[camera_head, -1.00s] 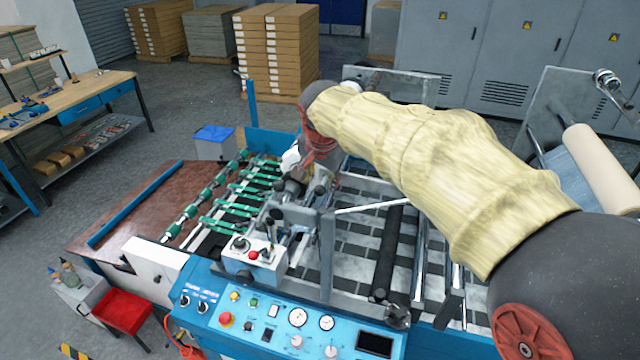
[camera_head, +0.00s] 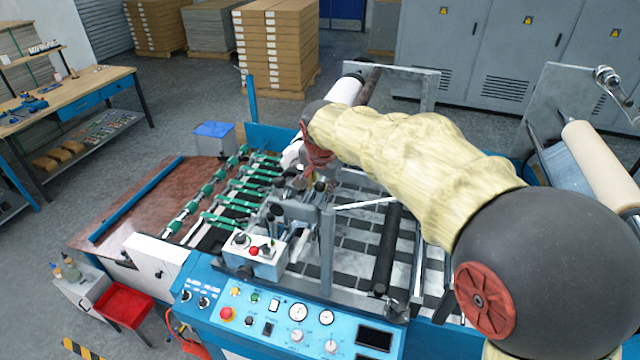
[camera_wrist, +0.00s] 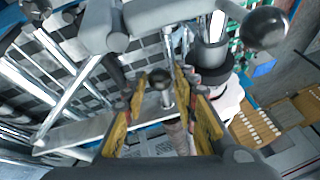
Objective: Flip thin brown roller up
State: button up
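A thin brown roller (camera_head: 369,86) shows at the back of the machine in the head view, slanting beside a white roll (camera_head: 345,91). My arm covers its lower part. In the wrist view a brownish cylinder (camera_wrist: 178,138) lies beyond and between my fingers; I cannot tell for sure whether it is the same roller. My gripper (camera_wrist: 160,80) is open, with its yellow-padded fingers apart. A dark round knob (camera_wrist: 160,77) shows between the fingertips; whether they touch it is unclear. In the head view my gripper is mostly hidden behind my arm, above the machine's middle.
A blue control panel (camera_head: 285,316) and a white switch box (camera_head: 252,257) stand at the machine's front. Upright metal brackets (camera_head: 327,250) and a black roller (camera_head: 389,250) lie near my arm. A large cream roll (camera_head: 598,165) is at right. Green-wheeled rollers (camera_head: 235,205) are at left.

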jog(key=c, duration=0.6)
grip_shut()
notch_tip(320, 180, up, 8)
jog(key=d+y, duration=0.1)
jog(key=d, duration=0.1)
jog(key=shift+s+t+p, duration=0.3)
jog(key=shift+s, duration=0.05)
jog(key=o, duration=1)
grip_release()
jog(key=shift+s+d, duration=0.1)
jog(key=shift+d, duration=0.1)
jog(key=shift+o, duration=0.2)
jog(key=shift+r, duration=0.1)
